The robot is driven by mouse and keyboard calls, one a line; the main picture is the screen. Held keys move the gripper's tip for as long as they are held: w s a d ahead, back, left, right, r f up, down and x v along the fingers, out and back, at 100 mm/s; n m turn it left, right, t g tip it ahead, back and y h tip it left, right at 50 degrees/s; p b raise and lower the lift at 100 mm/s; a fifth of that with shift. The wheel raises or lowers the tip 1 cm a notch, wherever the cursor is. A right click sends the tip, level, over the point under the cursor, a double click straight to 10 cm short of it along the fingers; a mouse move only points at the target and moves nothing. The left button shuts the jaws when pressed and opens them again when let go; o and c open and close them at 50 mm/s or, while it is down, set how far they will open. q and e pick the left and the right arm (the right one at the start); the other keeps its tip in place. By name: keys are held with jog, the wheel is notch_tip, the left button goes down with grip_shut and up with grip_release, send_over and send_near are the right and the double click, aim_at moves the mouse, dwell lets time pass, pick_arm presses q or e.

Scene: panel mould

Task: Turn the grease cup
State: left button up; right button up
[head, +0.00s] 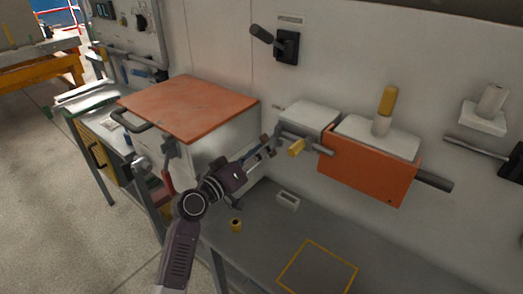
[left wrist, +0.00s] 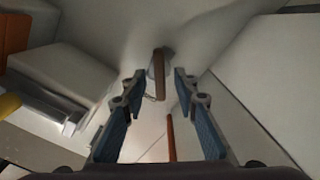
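My left gripper (head: 268,146) reaches in from the left, at the left end of the machine on the wall. In the left wrist view the left gripper (left wrist: 159,77) is open, its two blue-padded fingers apart. A brownish peg (left wrist: 158,82) shows between the fingertips; I cannot tell whether they touch it. A yellow cylinder (head: 297,147) sits just right of the fingers in the head view. A taller yellow-topped cup on a white stem (head: 386,102) stands on the white housing behind the orange guard. I cannot tell which is the grease cup. My right gripper is not in view.
The orange guard (head: 365,172) and a grey shaft (head: 434,181) are right of the gripper. An orange-topped cabinet (head: 190,105) stands left. A small brass piece (head: 236,225) and a white block (head: 288,200) lie on the grey bench. A yellow-outlined square (head: 318,270) is clear.

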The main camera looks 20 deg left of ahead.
pick_arm(q)
grip_shut()
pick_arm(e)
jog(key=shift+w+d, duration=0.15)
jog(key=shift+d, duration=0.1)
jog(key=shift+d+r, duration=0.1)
pick_arm(q)
jog(key=shift+f+n+p, duration=0.1)
jog(key=shift+n+p, duration=3.65)
jog(key=shift+n, duration=3.75)
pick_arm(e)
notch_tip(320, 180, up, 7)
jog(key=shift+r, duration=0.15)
